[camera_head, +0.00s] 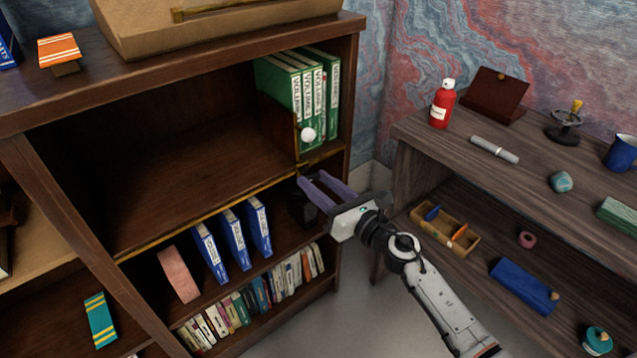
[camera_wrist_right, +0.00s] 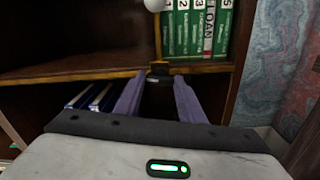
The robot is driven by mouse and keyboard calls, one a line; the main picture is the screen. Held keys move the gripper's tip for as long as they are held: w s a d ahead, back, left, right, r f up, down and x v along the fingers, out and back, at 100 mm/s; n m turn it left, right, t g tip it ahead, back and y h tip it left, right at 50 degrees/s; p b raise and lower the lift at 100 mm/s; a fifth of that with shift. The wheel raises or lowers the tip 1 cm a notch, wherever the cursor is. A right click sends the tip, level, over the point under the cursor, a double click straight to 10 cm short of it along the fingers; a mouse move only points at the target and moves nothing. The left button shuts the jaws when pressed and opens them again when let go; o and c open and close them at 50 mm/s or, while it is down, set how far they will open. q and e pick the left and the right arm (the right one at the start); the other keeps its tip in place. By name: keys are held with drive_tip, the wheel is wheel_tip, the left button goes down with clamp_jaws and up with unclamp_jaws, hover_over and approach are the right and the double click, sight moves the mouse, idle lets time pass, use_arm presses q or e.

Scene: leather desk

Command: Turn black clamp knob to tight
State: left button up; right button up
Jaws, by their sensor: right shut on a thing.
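The black clamp knob (camera_wrist_right: 158,79) shows as a small dark shape at the brass-coloured shelf edge in the right wrist view, between my fingertips. Its outline is dark, and its turn angle cannot be told. My right gripper (camera_head: 312,179) reaches the front edge of the middle shelf from the lower right in the head view. Its two purple fingers are spread around the knob and shut on it; they also show in the right wrist view (camera_wrist_right: 158,84). In the head view the fingers and shadow mostly hide the knob. My left gripper is not in view.
Green volumes (camera_head: 313,95) stand above, beside a brown panel with a white ball (camera_head: 308,134). Blue books (camera_head: 233,238) and a dark object (camera_head: 302,209) stand on the shelf below. A side desk (camera_head: 420,135) is at right. The shelf left of the panel is empty.

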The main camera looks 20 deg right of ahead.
drive_tip(key=m+p, duration=0.1)
drive_tip(key=m, duration=0.2)
drive_tip(key=m+p, duration=0.1)
drive_tip(key=m, duration=0.3)
drive_tip(key=m+p, duration=0.1)
drive_tip(key=m, duration=0.3)
drive_tip(key=m+p, duration=0.1)
drive_tip(key=m, duration=0.3)
drive_tip(key=shift+m, duration=0.3)
idle(0.4)
